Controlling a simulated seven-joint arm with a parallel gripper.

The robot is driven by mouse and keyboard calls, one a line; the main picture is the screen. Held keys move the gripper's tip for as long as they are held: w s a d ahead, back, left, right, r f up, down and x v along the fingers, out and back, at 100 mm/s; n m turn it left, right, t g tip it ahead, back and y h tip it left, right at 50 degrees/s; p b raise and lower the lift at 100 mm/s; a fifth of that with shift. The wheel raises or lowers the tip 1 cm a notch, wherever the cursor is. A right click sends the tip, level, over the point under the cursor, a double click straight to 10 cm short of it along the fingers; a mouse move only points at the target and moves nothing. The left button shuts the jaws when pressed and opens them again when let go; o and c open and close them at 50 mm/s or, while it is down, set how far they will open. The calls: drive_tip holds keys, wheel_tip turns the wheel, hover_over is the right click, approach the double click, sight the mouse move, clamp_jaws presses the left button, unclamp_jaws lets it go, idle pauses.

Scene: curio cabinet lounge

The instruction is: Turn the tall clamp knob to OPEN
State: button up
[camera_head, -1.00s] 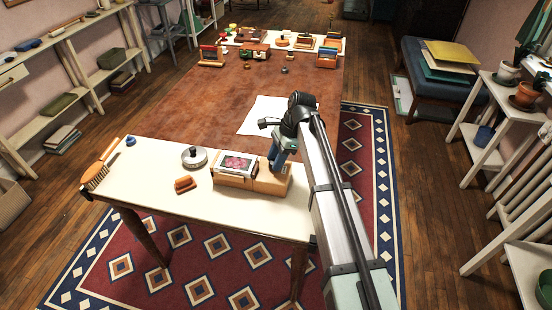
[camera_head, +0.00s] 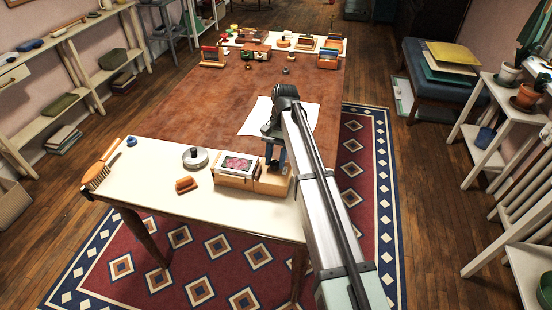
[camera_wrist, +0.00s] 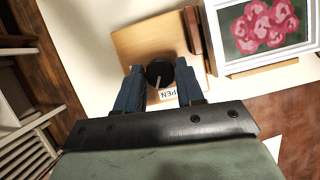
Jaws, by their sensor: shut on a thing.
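The tall clamp knob (camera_wrist: 160,74) is round and black with a pale pointer line on its top. It stands on a light wooden block (camera_wrist: 135,40); in the head view the block (camera_head: 272,186) is at the near table's right end. My gripper (camera_wrist: 160,82) points down with its blue fingers shut on the knob, one on each side. In the head view my gripper (camera_head: 275,158) hides the knob. A label (camera_wrist: 172,93) on the block beside the knob reads "PEN", its first letter hidden. The pale line slants towards the label.
A round metal-and-black object (camera_head: 194,157), a small orange-brown block (camera_head: 186,184) and a brush (camera_head: 99,172) lie further left. White paper (camera_head: 255,118) lies behind.

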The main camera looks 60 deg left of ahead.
drive_tip(key=shift+n, duration=0.6)
drive_tip(key=o, duration=1)
drive_tip(key=shift+h, duration=0.3)
drive_tip(key=shift+a+r, duration=0.1)
drive_tip(key=shift+w+a+r, duration=0.15)
drive_tip(key=shift+r, duration=0.3)
drive_tip(key=w+a, duration=0.8)
drive_tip(key=shift+w+a, duration=0.2)
drive_tip(key=shift+a, duration=0.05)
